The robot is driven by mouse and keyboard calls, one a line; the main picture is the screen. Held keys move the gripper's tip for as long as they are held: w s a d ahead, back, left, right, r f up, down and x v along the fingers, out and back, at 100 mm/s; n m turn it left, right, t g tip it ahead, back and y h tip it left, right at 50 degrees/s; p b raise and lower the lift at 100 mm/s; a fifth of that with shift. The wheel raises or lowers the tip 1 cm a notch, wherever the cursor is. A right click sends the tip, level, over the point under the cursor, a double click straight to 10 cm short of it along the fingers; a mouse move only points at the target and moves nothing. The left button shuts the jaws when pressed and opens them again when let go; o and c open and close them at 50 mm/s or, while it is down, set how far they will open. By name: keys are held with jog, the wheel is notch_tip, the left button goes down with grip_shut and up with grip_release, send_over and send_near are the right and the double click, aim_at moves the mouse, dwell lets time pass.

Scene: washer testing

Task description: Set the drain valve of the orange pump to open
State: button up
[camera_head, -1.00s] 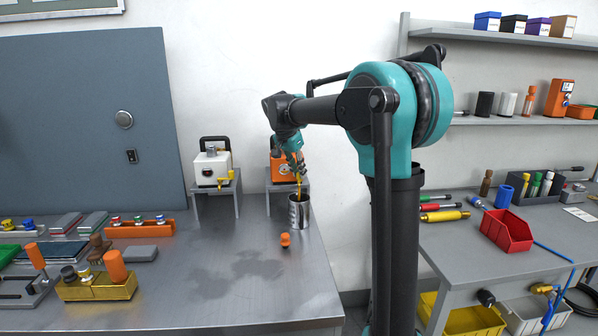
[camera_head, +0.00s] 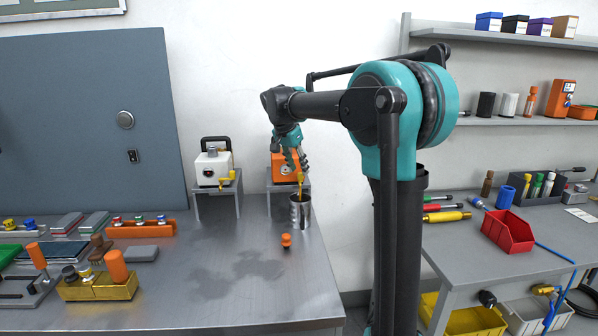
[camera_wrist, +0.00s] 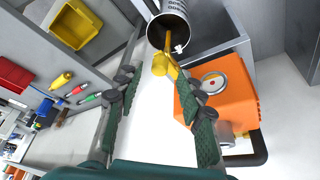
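The orange pump (camera_head: 282,172) stands on a small grey stand at the back right of the left table, partly hidden by my arm. In the wrist view its orange body (camera_wrist: 238,96) with a round dial is on the right. Its yellow drain valve (camera_wrist: 161,64) shows just beyond my fingertips, and a yellow spout reaches toward the mouth of a metal can (camera_head: 299,213). My gripper (camera_head: 297,170) is in front of the pump. In the wrist view my gripper (camera_wrist: 160,82) is open, one finger on each side of the valve's line, with nothing held. I cannot tell whether a finger touches the valve.
A white pump (camera_head: 212,168) with its own yellow valve stands on a stand to the left. A small orange object (camera_head: 286,240) lies in front of the can. The table's front middle is clear. A second bench (camera_head: 450,250) is on the right.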

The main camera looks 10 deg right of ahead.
jog(key=v, duration=0.9)
jog(key=shift+s+r, duration=0.15)
jog(key=shift+r, duration=0.25)
jog(key=shift+a, duration=0.1)
